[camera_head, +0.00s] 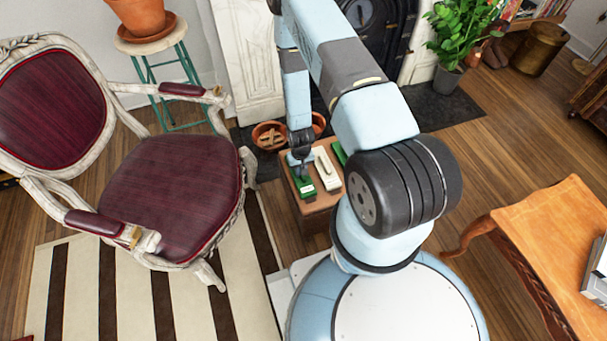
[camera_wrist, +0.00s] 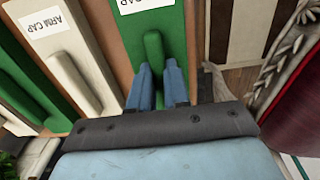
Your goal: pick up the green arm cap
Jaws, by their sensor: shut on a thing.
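A green arm cap (camera_head: 304,188) with a white label lies at the left of a row on a small wooden box or stand (camera_head: 315,203). My gripper (camera_head: 299,160) is over its far part. In the wrist view the same green arm cap (camera_wrist: 170,32) has a raised rounded ridge, and the blue fingers of my gripper (camera_wrist: 160,80) are shut on this ridge from both sides. The cap looks still level with its neighbours. The wrist housing hides its near end.
A cream cap (camera_head: 326,168) labelled "ARM CAP" lies close beside it, also in the wrist view (camera_wrist: 72,75). Another green cap (camera_head: 340,152) lies beyond, partly hidden by my arm. A dark red armchair (camera_head: 170,190) stands left, close to the stand. Terracotta pots (camera_head: 268,136) are behind.

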